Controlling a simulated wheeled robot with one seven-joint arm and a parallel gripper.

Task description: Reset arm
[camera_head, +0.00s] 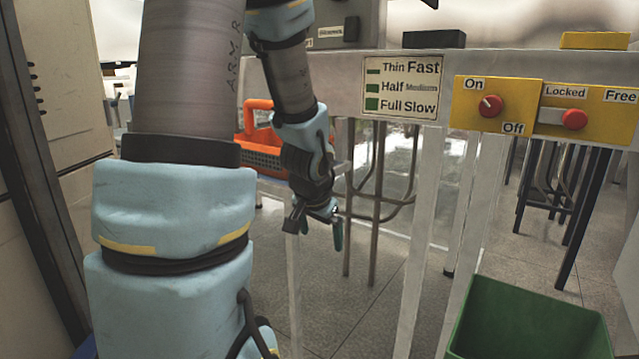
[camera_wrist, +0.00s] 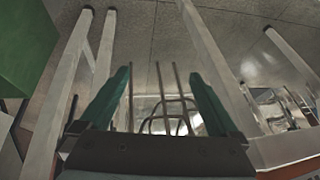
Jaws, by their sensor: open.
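My gripper (camera_head: 316,222) hangs at the end of my arm near the middle of the head view, in front of the frame's legs and below its crossbar. In the wrist view my gripper (camera_wrist: 160,95) shows two green fingers spread apart with nothing between them. It is open, empty and apart from other things as far as I can see. My light blue and grey arm covers much of the left of the head view and hides what is behind it.
A white frame carries a speed label (camera_head: 402,88), a yellow On/Off panel (camera_head: 520,92) and a Locked/Free panel (camera_head: 610,112). An orange basket (camera_head: 262,155) stands behind my arm. A green bin (camera_head: 530,325) stands at lower right. Bare floor (camera_head: 375,310) shows below my gripper.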

